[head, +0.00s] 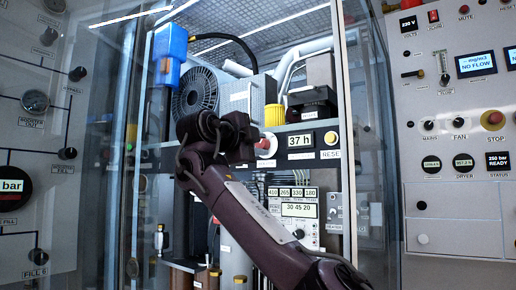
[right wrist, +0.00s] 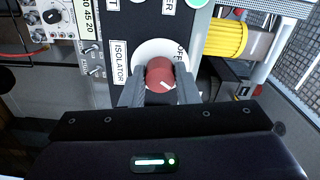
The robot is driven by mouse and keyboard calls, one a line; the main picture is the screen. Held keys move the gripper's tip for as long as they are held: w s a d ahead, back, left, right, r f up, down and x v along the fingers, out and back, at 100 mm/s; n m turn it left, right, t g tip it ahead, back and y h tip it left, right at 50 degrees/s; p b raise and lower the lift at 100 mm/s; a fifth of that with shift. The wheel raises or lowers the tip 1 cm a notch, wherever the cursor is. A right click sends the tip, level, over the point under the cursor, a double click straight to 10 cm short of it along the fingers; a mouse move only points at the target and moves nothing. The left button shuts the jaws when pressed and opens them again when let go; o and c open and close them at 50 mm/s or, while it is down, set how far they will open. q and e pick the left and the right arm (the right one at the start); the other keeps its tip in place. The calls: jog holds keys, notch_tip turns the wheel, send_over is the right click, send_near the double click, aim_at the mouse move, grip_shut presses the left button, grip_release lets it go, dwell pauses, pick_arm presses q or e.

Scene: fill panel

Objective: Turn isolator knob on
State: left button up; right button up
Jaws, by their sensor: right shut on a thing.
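The isolator knob (right wrist: 160,74) is red and round, set on a white disc (right wrist: 148,48). A short white mark on the knob slants toward the right. My right gripper (right wrist: 159,86) is shut on the knob, one finger on each side. In the head view my right gripper (head: 254,146) reaches the panel, and the knob (head: 267,145) shows partly beside it. My left gripper is not in view.
An hour display reading 37 h (head: 300,140) and a yellow button (head: 331,138) are just right of the knob. A yellow cylinder (head: 274,115) stands above it. Glass side walls (head: 108,150) flank the open bay. A gauge panel (head: 455,130) is at the right.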

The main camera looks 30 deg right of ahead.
aim_at(259, 145)
jog(key=shift+f+m, duration=0.15)
jog(key=shift+m, duration=0.65)
jog(key=o, duration=1)
jog(key=shift+s+a, duration=0.1)
jog(key=b+v, duration=0.1)
jog(key=v, duration=0.2)
jog(key=shift+s+a, duration=0.1)
jog(key=shift+a, duration=0.25)
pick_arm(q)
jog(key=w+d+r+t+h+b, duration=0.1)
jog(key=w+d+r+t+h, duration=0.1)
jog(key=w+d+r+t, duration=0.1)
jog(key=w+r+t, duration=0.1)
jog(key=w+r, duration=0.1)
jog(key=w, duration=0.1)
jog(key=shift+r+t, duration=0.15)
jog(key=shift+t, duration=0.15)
pick_arm(e)
jog(key=v, duration=0.4)
